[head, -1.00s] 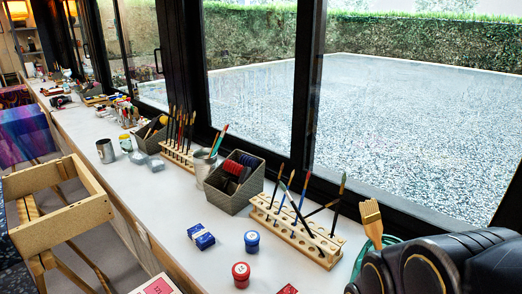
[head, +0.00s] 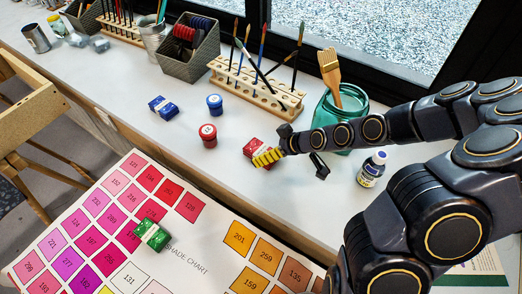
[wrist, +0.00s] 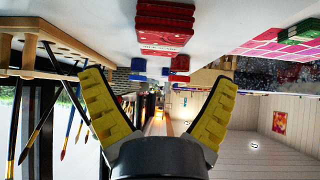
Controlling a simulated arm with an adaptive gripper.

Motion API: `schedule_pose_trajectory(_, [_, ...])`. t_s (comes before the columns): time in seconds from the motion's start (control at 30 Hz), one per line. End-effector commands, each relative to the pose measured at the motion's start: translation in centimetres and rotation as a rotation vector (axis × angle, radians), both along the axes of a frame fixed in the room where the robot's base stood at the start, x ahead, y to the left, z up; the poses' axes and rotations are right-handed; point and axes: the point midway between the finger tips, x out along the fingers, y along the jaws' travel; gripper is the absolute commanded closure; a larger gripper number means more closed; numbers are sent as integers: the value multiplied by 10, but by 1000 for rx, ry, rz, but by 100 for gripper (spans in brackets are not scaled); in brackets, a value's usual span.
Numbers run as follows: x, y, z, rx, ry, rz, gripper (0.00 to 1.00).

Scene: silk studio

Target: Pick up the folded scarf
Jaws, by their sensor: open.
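A small red folded bundle (head: 252,146), which looks like a folded scarf, lies on the white counter in the head view. My gripper (head: 288,167) is right beside it, with one yellow-padded finger overlapping its near right part in the picture. I cannot tell if they touch. In the wrist view my gripper (wrist: 160,77) is open with nothing between its fingers. The red bundle (wrist: 165,28) shows there at the top, beyond the fingertips. A similar blue bundle (head: 163,107) and a green one (head: 152,234) lie further left in the head view.
Red (head: 208,136) and blue (head: 215,104) jars stand left of the red bundle. A wooden brush rack (head: 257,92) is behind it. A teal glass jar (head: 340,115) with a brush and an ink bottle (head: 372,169) stand close right. A shade chart (head: 190,245) lies in front.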

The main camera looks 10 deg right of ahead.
Motion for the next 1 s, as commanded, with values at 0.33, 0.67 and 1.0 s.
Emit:
schedule_pose_trajectory(0.33, [25,22,-34,0,5,4,12])
schedule_pose_trajectory(0.67, [34,27,-44,-1,3,-1,12])
schedule_pose_trajectory(1.0, [34,27,-44,-1,3,0,80])
